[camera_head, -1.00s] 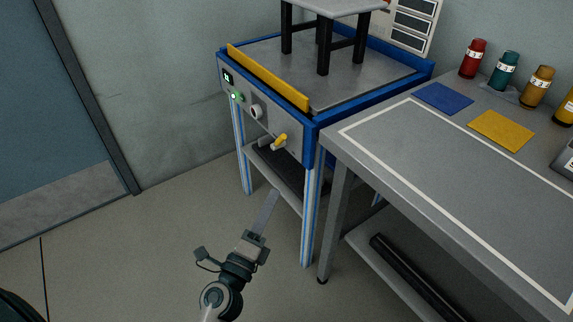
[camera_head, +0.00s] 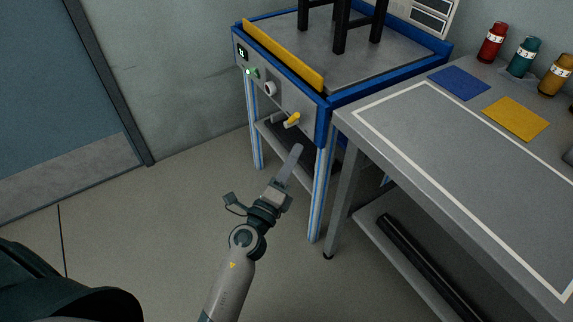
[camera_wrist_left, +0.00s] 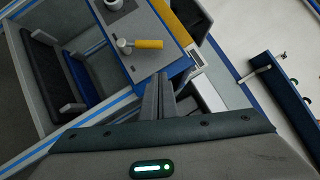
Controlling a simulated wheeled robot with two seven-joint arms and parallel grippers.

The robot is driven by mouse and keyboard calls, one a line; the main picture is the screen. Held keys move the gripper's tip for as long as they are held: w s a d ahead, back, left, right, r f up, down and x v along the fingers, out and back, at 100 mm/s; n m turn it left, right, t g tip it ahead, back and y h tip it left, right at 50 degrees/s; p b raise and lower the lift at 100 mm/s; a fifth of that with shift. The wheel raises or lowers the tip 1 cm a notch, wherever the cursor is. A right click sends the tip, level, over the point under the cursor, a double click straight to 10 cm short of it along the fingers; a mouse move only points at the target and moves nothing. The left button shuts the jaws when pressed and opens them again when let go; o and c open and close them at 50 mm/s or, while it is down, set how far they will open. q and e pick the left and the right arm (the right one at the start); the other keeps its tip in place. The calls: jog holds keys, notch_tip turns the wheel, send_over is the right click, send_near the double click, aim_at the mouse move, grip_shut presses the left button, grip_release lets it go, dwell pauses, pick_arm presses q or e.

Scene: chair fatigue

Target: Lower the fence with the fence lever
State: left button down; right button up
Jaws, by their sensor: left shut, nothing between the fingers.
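The fence is a yellow bar (camera_head: 282,54) standing raised along the front edge of the blue-framed test stand. The fence lever (camera_head: 292,120) has a yellow grip and sits low on the stand's grey front panel. In the left wrist view the lever (camera_wrist_left: 148,44) shows ahead of my fingers, its grip pointing right. My left gripper (camera_head: 297,150) is shut and empty, just below and in front of the lever, apart from it. It also shows in the left wrist view (camera_wrist_left: 158,84). My right gripper is not in view.
A chair with dark legs (camera_head: 340,28) stands on the stand's platform. A grey workbench (camera_head: 450,160) with blue and yellow mats and several bottles adjoins it on the right. A round knob (camera_head: 270,88) and green button (camera_head: 252,71) are on the panel. Floor at left is clear.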

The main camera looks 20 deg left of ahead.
aim_at(292, 119)
pick_arm(q)
jog(key=w+a+r+p, duration=0.1)
jog(key=w+a+r, duration=0.1)
jog(key=w, duration=0.3)
jog(key=shift+w+p, duration=0.3)
jog(key=shift+w, duration=0.1)
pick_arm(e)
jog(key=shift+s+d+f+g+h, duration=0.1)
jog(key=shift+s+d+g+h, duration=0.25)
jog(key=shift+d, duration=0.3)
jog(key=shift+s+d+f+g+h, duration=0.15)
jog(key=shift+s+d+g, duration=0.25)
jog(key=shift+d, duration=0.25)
pick_arm(q)
jog(key=shift+r, duration=0.15)
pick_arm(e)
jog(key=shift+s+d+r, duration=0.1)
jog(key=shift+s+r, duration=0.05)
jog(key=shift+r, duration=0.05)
pick_arm(q)
jog(key=shift+a+r+p, duration=0.1)
jog(key=shift+r+p, duration=0.05)
jog(key=shift+p, duration=0.75)
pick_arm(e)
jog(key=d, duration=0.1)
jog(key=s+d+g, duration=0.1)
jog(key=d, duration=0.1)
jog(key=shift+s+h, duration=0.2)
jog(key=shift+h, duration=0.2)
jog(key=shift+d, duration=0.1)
